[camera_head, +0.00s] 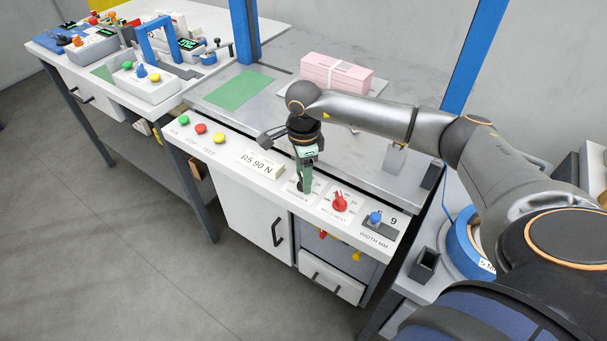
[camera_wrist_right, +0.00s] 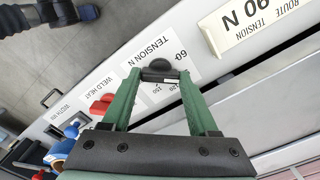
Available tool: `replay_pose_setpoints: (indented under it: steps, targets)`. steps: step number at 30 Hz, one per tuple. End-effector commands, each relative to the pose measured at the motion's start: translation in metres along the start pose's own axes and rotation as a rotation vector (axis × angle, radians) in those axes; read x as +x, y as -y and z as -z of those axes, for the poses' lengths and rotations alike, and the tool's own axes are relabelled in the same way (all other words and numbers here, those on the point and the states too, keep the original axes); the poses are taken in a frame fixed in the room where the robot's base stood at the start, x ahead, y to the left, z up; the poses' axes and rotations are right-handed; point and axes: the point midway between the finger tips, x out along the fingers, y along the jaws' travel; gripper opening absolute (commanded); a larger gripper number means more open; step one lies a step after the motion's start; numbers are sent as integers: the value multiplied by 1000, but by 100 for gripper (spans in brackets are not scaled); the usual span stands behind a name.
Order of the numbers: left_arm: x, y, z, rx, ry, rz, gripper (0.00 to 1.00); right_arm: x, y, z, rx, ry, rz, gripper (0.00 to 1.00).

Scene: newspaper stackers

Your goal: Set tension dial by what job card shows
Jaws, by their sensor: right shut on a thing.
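The job card (camera_head: 262,163) is a cream block on the sloped front panel, reading "R5 90 N". It also shows upside down in the right wrist view (camera_wrist_right: 252,22), with "ROUTE TENSION" and "90 N". The tension dial (camera_wrist_right: 158,64) is a black knob on a white plate marked "TENSION N", with 60, 120 and 150 legible. My right gripper (camera_head: 304,188) has green fingers and points down at the panel. In the wrist view its fingertips (camera_wrist_right: 160,75) are shut on the dial's knob. The gripper hides the knob in the head view. My left gripper is not in view.
Right of the tension dial are a red weld-heat knob (camera_head: 340,201) and a blue width knob (camera_head: 375,218). Green, red and yellow buttons (camera_head: 201,128) are at the panel's left. A pink bundle (camera_head: 336,73) lies on the worktop behind.

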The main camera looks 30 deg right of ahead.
Motion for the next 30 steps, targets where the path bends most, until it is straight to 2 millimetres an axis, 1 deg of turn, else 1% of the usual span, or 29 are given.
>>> replay_pose_setpoints:
  steps: [9,21,22,27,30]
  targets:
    - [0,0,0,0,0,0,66,-1,1,0,79,-1,2,4]
    - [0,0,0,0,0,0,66,-1,1,0,84,-1,3,4]
    - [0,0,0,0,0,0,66,-1,1,0,84,-1,3,62]
    - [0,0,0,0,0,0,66,-1,1,0,83,0,2,81]
    - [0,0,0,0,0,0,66,0,0,0,83,0,1,90]
